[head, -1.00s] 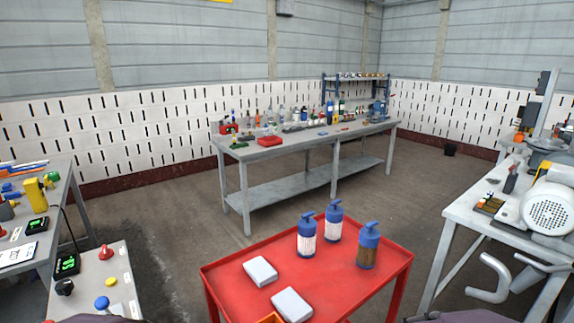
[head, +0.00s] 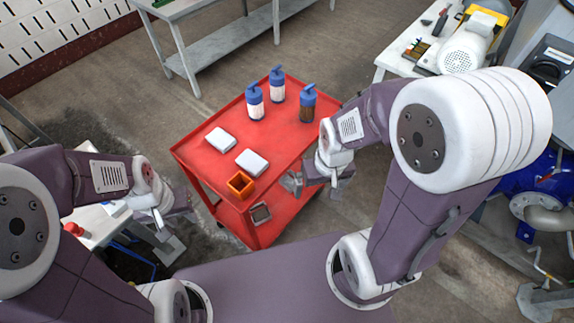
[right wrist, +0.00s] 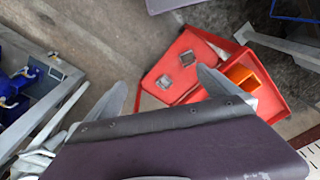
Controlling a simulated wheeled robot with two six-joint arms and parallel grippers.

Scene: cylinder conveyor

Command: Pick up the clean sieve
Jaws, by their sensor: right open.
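Two small grey square frames lie on the red cart's lower shelf in the right wrist view, one (right wrist: 187,58) apart from the other (right wrist: 164,82). In the head view one grey square frame (head: 260,212) shows on that shelf. They look like sieves, but I cannot tell which is clean. My right gripper (head: 314,188) is open and empty beside the cart's near right edge; its spread fingers also show in the right wrist view (right wrist: 161,76). My left gripper (head: 167,232) is left of the cart, and its jaw state is unclear.
The red cart (head: 204,165) carries an orange open box (head: 240,184), two white blocks (head: 220,140) (head: 251,162) and three blue-capped bottles (head: 255,101) (head: 277,85) (head: 308,103). A grey workbench (head: 231,49) stands behind. A machine (head: 473,45) stands at right.

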